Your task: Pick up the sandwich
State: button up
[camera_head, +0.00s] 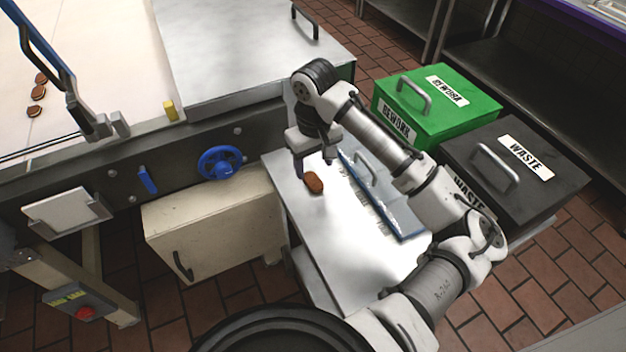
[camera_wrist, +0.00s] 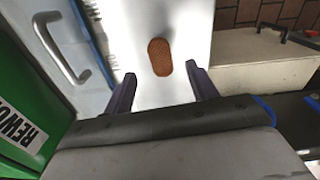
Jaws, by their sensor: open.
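The sandwich (camera_head: 314,183) is a small brown oval cookie lying on a pale metal tabletop (camera_head: 340,245). In the wrist view the sandwich (camera_wrist: 160,57) lies on the white surface, beyond the fingertips and between their lines. My gripper (camera_head: 314,168) hangs over the table just behind the sandwich in the head view. In the wrist view my gripper (camera_wrist: 164,88) has its two dark fingers apart with nothing between them. A gap shows between the fingertips and the sandwich. How high the fingertips are above the table is hard to tell.
A blue-edged clear panel with a handle (camera_head: 385,195) lies right of the sandwich. A green rework bin (camera_head: 455,125) and a dark waste bin (camera_head: 550,190) stand farther right. A conveyor with several brown sandwiches (camera_head: 37,93) is at left. The table's front part is clear.

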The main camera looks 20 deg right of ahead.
aim_at(313, 181)
jog(key=shift+f+p, duration=0.8)
jog(key=shift+f, duration=1.85)
jog(key=c, duration=1)
jog(key=shift+a+r, duration=0.1)
jog(key=shift+c, duration=0.2)
